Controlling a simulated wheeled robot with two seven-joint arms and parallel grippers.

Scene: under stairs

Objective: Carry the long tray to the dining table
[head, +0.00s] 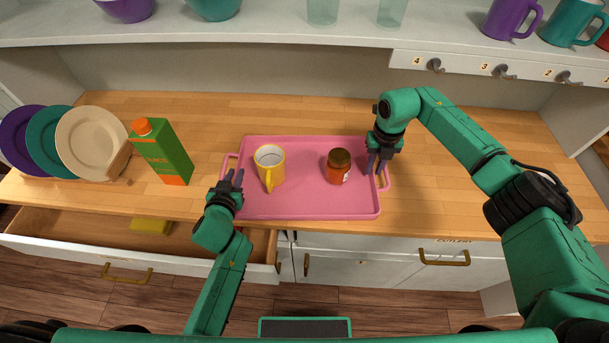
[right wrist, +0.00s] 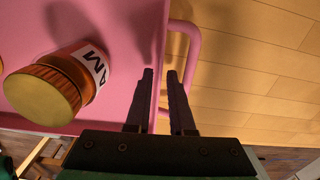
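The long pink tray (head: 310,207) lies flat on the wooden counter, with a loop handle at each short end. A yellow mug (head: 270,170) stands on its left half and a jam jar (head: 339,168) right of its middle; the jar also shows in the right wrist view (right wrist: 60,88). My left gripper (head: 232,176) is at the tray's left end by the handle, its fingers apart. My right gripper (head: 377,168) is at the right end. In the right wrist view its fingers (right wrist: 160,74) are apart, one each side of the tray's edge, near the right handle (right wrist: 193,50).
A green carton (head: 162,152) and racked plates (head: 90,143) stand left of the tray. An open drawer (head: 100,235) juts out below the counter at left. A shelf (head: 260,27) with cups and mugs hangs above. The counter right of the tray is clear. No dining table shows.

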